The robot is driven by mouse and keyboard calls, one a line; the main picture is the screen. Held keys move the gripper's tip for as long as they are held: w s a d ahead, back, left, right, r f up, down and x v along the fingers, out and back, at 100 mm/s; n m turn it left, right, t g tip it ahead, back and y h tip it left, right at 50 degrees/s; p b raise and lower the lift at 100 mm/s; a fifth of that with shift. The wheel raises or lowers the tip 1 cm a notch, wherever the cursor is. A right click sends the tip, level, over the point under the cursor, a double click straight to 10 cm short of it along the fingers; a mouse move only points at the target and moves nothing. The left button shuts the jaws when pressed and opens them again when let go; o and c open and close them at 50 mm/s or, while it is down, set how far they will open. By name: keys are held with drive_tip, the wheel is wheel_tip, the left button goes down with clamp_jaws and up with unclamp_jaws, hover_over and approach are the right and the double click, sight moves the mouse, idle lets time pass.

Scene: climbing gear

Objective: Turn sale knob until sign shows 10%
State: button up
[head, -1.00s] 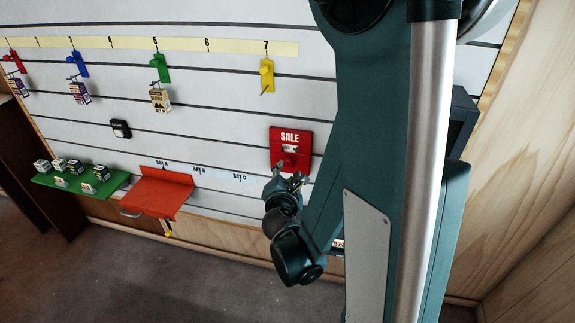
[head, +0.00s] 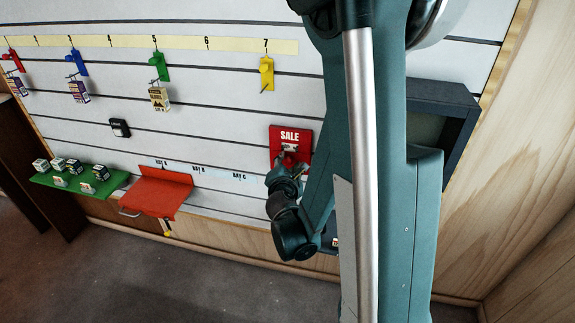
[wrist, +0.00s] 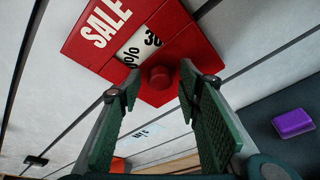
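The red SALE sign (head: 304,132) hangs on the slatted wall; it also shows tilted at the top of the wrist view (wrist: 183,32). Its white window (wrist: 138,48) shows "30" and a partly cut "%" mark, so the full reading is not clear. A round red knob (wrist: 160,77) sits below the window. My gripper (wrist: 160,84) is open, with one green finger on each side of the knob and visible gaps between. In the head view my gripper (head: 284,160) covers the lower sign and the knob.
A red shelf (head: 158,194) and a green shelf (head: 75,186) with several small boxes are to the left. A yellow hook (head: 266,72) hangs above the sign. A purple block (wrist: 294,123) lies at the right of the wrist view. A dark framed box (head: 445,95) is right of my arm.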

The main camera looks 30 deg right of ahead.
drive_tip(key=shift+w+d, duration=0.1)
drive_tip(key=c, duration=0.9)
drive_tip(key=shift+f, duration=0.1)
drive_tip(key=shift+m+t+b, duration=0.5)
drive_tip(key=shift+m, duration=0.7)
